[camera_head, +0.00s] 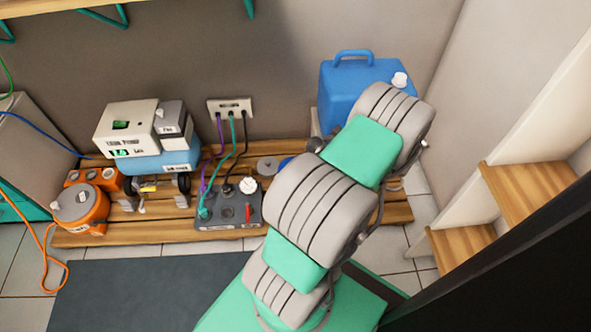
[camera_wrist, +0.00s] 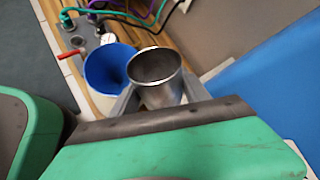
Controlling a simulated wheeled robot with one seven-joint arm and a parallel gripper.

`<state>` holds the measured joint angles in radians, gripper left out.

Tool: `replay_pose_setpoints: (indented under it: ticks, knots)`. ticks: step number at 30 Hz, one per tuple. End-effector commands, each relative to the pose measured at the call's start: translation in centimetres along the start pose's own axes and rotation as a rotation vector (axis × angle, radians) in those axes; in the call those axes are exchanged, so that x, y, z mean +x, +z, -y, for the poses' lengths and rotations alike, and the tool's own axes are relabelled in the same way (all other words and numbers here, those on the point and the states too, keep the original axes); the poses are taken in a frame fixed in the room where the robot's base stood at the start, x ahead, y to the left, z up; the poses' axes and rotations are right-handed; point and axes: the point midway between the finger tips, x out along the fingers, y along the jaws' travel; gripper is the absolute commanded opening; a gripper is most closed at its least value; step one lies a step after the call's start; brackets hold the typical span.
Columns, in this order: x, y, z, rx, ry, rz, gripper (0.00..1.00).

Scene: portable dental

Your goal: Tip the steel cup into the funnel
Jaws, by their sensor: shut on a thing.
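In the wrist view my gripper (camera_wrist: 160,102) is shut on the steel cup (camera_wrist: 157,68), with a grey finger on each side of it. The cup looks empty from what shows of its inside, and its mouth faces up toward the camera. The blue funnel (camera_wrist: 108,70) is just left of the cup, its wide mouth open. I cannot tell whether cup and funnel touch. In the head view my arm hides the gripper and cup; only a small blue edge of the funnel (camera_head: 286,162) shows beside the arm.
A grey control box (camera_head: 228,208) with hoses and a red lever stands left of the funnel on the wooden slat bench (camera_head: 160,236). A blue jerrycan (camera_head: 345,84) stands behind my arm. Orange and white devices (camera_head: 82,208) sit further left. A wooden shelf (camera_head: 530,190) is at right.

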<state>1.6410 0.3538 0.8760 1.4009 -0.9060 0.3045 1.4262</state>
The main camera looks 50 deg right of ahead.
Motion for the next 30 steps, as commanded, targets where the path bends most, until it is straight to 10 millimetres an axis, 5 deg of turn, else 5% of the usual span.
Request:
replay_pose_setpoints:
  ticks: [9, 30]
  knots:
    - [0.3, -2.2, 0.4, 0.14, 0.052, 0.148, 0.1]
    - [-1.6, -2.4, 2.5, 0.362, 0.138, 0.385, 0.1]
